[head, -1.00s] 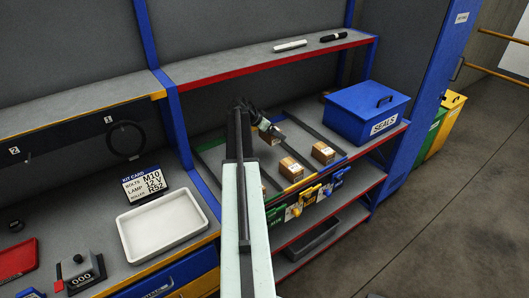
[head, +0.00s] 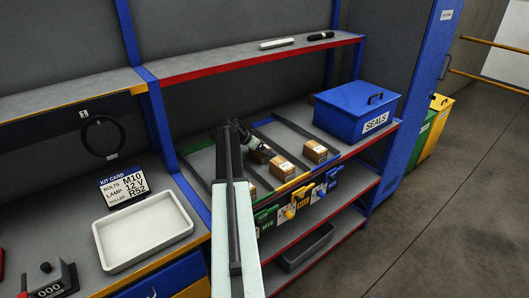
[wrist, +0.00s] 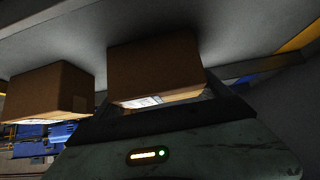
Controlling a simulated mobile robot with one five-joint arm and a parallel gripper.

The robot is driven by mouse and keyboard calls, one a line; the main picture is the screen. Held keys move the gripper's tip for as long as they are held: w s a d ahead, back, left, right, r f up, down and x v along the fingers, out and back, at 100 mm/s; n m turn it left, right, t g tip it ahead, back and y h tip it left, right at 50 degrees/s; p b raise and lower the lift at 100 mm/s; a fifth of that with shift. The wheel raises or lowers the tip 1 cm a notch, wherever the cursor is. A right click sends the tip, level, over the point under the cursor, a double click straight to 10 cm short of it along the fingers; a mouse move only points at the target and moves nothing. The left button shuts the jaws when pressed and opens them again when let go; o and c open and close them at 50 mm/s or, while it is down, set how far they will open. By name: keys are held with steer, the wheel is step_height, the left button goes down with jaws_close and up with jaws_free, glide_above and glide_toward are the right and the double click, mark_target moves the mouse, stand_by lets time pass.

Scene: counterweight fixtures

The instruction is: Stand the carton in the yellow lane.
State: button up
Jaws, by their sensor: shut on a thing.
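My gripper (head: 266,156) is at the shelf in the head view, behind a brown carton (head: 282,168). In the wrist view a brown carton (wrist: 152,65) with a pale label fills the space between my jaws, which are shut on it. In the head view it looks upright at the front of the yellow lane (head: 291,186), the lane with the yellow front edge. I cannot tell whether its base touches the shelf. My arm hides part of the lane's left side.
A second carton (head: 315,151) stands in the lane to the right, past a dark divider. Another (head: 250,188), partly hidden by my arm, is to the left. The blue SEALS box (head: 356,112) stands at the right. An upper shelf (head: 255,59) hangs above.

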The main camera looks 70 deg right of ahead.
steer(key=o, duration=1.8)
steer(key=shift+r, duration=0.1)
steer(key=p+v, duration=0.8)
steer(key=v, duration=0.4)
steer(key=shift+s, duration=0.1)
